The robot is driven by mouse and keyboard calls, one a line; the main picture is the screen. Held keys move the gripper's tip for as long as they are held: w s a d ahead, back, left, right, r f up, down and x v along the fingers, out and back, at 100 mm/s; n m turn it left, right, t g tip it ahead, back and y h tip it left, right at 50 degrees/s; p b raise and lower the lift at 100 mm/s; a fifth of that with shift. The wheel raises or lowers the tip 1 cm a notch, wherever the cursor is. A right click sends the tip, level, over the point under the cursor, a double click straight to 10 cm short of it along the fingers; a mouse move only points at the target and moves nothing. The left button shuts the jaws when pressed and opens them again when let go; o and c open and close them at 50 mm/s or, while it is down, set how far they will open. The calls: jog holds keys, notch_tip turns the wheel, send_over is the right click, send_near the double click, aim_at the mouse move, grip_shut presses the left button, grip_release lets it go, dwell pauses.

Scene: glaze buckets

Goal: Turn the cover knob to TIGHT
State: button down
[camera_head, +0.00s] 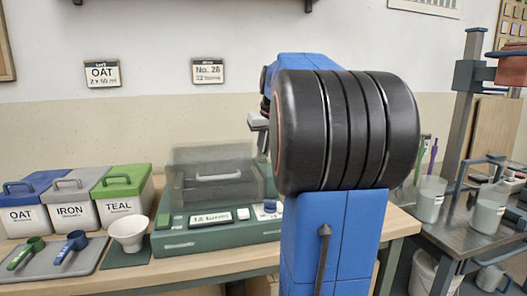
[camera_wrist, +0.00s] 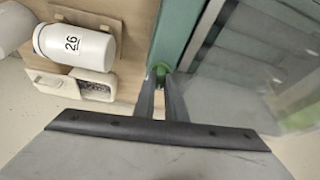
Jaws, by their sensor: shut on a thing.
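The machine with a dark green base (camera_head: 190,240) and a see-through grey cover (camera_head: 215,175) stands on the table in the head view. The cover is down over the base and has a pale handle on top. In the wrist view my gripper (camera_wrist: 162,88) is shut, with its two dark fingertips around a small green knob (camera_wrist: 160,70) at the edge of the machine's teal side (camera_wrist: 172,38). The fingers hide much of the knob, and I cannot read its setting. In the head view my own arm blocks the knob and fingertips.
OAT (camera_head: 22,214), IRON (camera_head: 72,210) and TEAL (camera_head: 120,205) bins stand at the left. A white bowl (camera_head: 128,232) and a tray (camera_head: 85,262) with scoops are in front. A white jar marked 26 (camera_wrist: 75,46) lies beside the machine in the wrist view.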

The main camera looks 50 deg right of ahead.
jog(key=c, duration=2.1)
grip_release()
jog(key=shift+n, duration=0.3)
